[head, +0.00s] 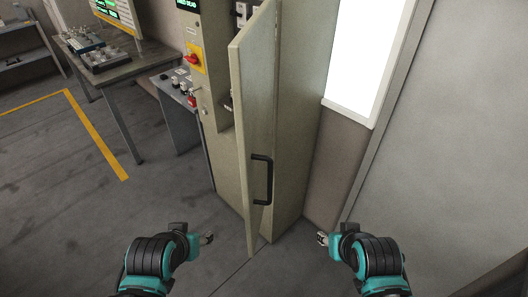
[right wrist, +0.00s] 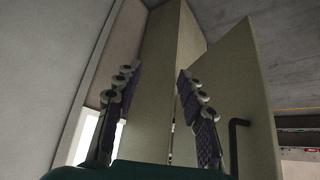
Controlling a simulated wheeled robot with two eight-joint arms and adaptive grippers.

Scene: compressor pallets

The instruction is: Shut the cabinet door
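The beige cabinet (head: 295,120) stands ahead, and its tall door (head: 256,100) is open, swung out towards me. A black bar handle (head: 262,180) is on the lower half of the door. My right gripper (head: 322,239) is low, to the right of the door and apart from it. In the right wrist view its two fingers (right wrist: 158,75) are spread and empty, with the door (right wrist: 252,85) and handle (right wrist: 236,145) beyond, to the right. My left gripper (head: 208,238) is low, left of the door's bottom; its fingers are too small to judge.
A control panel with a red-and-yellow switch (head: 195,58) is left of the door. A grey console (head: 180,115) and a workbench (head: 105,68) stand further left. A wall with a bright white panel (head: 365,50) is at right. The floor in front is clear.

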